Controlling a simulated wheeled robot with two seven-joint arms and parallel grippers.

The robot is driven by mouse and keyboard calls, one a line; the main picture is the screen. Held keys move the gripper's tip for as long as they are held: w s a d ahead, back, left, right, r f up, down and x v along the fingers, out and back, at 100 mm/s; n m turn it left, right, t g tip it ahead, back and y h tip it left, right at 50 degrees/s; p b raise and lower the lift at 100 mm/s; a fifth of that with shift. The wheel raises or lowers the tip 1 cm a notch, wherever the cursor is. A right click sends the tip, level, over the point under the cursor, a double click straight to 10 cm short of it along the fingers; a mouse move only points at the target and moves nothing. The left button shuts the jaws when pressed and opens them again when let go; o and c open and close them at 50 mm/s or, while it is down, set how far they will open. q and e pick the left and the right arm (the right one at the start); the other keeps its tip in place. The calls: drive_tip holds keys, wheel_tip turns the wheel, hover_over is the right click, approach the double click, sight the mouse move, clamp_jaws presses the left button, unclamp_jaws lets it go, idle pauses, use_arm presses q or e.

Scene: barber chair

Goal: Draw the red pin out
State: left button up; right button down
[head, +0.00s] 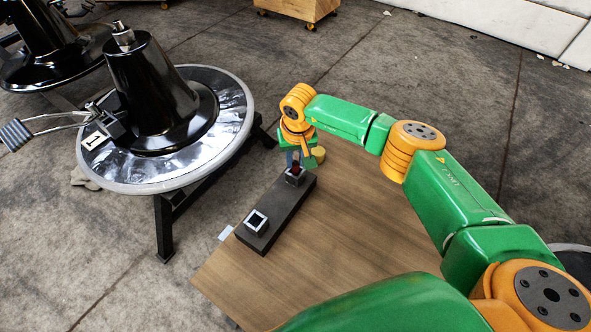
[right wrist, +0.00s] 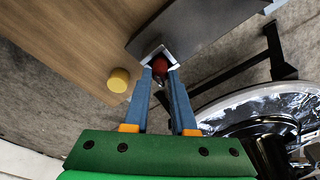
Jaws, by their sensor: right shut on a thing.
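The red pin (right wrist: 160,67) stands in a square grey socket (right wrist: 150,51) at one end of a dark block. In the head view the red pin (head: 295,169) shows only as a small patch in the far socket (head: 294,178). My right gripper (right wrist: 164,76) is shut on the red pin, with its blue fingers on either side of the top. In the head view my right gripper (head: 295,160) points down over the far socket. How deep the pin sits is hidden. My left gripper is not in view.
The dark block (head: 277,212) lies on a wooden table (head: 345,230) and has an empty near socket (head: 256,222). A yellow cylinder (head: 318,154) stands beside the gripper. A round metal base with a black cone (head: 150,90) stands left of the table. The table's middle is clear.

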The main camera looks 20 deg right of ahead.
wheel_tip(320, 180, up, 10)
drive_tip(key=p, duration=0.2)
wheel_tip(320, 180, up, 9)
drive_tip(key=p, duration=0.7)
hover_over(296, 165)
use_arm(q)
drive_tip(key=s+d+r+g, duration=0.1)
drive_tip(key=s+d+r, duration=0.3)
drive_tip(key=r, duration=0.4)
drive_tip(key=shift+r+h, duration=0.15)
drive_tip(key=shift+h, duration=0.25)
use_arm(e)
drive_tip(key=shift+f, duration=0.2)
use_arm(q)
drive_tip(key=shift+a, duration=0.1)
